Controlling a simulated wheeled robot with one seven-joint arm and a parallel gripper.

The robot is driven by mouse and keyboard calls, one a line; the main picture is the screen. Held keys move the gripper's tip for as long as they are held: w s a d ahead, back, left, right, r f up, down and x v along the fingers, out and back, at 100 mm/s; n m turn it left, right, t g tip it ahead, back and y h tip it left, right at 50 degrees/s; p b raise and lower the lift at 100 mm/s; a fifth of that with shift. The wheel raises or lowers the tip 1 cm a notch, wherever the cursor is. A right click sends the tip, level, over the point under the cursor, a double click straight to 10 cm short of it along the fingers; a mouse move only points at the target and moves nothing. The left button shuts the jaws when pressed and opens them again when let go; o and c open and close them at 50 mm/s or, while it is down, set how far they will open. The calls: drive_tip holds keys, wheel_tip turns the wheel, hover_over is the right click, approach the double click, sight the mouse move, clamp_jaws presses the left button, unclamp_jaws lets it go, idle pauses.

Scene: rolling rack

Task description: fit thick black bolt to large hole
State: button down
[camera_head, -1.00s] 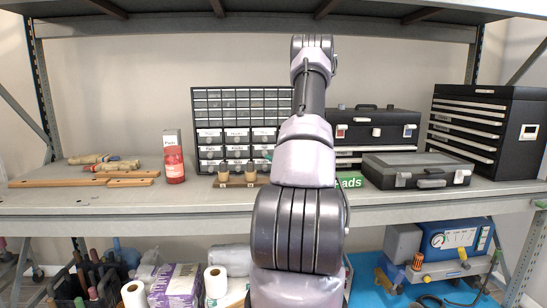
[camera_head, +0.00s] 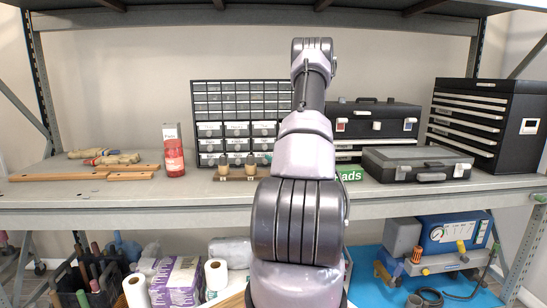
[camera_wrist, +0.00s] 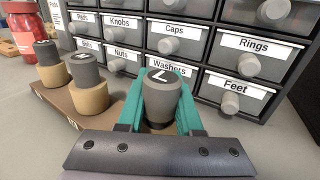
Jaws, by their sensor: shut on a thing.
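The thick black bolt (camera_wrist: 160,98) is a dark grey cylinder with a white "L" on its top. My gripper (camera_wrist: 163,78) has teal fingers shut on both its sides in the wrist view. The bolt looks upright at the right end of the wooden board (camera_wrist: 84,112); its lower end is hidden, so I cannot tell whether it sits in a hole. Two smaller dark-topped bolts (camera_wrist: 85,71) (camera_wrist: 46,53) stand on tan round bases on that board. In the head view the board (camera_head: 237,179) is on the shelf, and my arm hides most of my gripper.
A labelled drawer cabinet (camera_wrist: 195,45) stands close behind the bolt. A red jar (camera_head: 174,157) and wooden pieces (camera_head: 70,177) are to the left. A green sign (camera_head: 350,174) and a grey case (camera_head: 417,164) are to the right.

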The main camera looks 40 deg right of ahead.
drive_tip(key=shift+f, duration=0.3)
drive_tip(key=shift+f, duration=0.2)
drive_tip(key=c, duration=0.5)
unclamp_jaws()
drive_tip(key=s, duration=1)
drive_tip(key=shift+s+a, duration=0.4)
